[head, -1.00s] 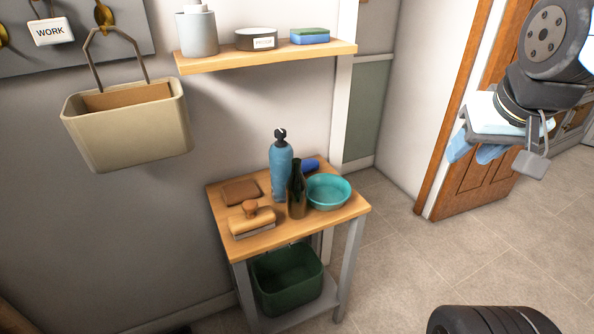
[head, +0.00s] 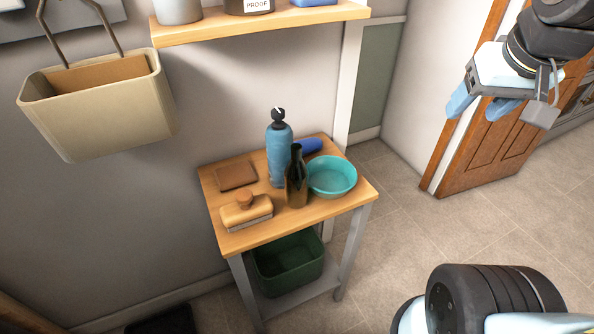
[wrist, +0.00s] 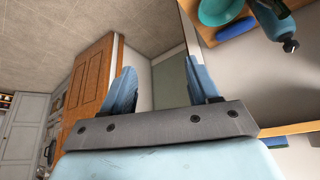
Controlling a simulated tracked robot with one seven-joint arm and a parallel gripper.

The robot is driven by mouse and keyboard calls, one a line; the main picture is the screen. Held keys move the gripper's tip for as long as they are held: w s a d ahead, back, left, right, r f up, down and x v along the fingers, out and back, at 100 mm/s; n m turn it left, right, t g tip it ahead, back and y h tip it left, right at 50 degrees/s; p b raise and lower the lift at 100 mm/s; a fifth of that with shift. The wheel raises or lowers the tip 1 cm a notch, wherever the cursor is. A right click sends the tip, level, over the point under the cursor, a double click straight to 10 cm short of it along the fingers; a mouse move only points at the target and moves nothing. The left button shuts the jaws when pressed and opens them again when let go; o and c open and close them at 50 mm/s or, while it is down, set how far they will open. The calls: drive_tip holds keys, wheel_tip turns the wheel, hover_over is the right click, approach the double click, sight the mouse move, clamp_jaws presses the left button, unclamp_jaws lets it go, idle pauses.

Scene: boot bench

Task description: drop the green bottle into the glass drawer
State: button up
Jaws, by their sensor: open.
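The dark green bottle (head: 297,182) stands upright on the small wooden bench, in front of a blue spray-type bottle (head: 279,150) and beside a teal bowl (head: 332,177). Part of the green bottle also shows at the top right of the wrist view (wrist: 273,8). My gripper (head: 480,108) is up at the right in the head view, well apart from the bench. In the wrist view my gripper (wrist: 163,88) is open, with nothing between its fingers. No drawer that I can identify as the glass drawer shows in either view.
The bench (head: 299,217) also holds a brown block brush (head: 246,211), a brown pad (head: 236,175) and a blue roll (head: 311,146). A dark green bin (head: 290,265) sits beneath. A wall shelf (head: 260,27) and beige basket (head: 97,106) overhang.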

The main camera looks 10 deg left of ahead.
drive_tip(key=w+a+f+n+g, duration=0.1)
drive_tip(key=w+a+n, duration=0.2)
drive_tip(key=w+a, duration=0.2)
drive_tip(key=n+g, duration=0.4)
drive_tip(key=n, duration=0.4)
hover_over(296, 146)
wheel_tip(296, 146, down, 11)
drive_tip(key=shift+d, duration=0.1)
drive_tip(key=shift+s+a+f+g, duration=0.1)
drive_tip(key=shift+a+f+g, duration=0.2)
drive_tip(key=shift+f, duration=0.3)
drive_tip(key=shift+d+f, duration=0.2)
drive_tip(key=shift+f, duration=3.05)
drive_tip(key=shift+c, duration=0.3)
clamp_jaws()
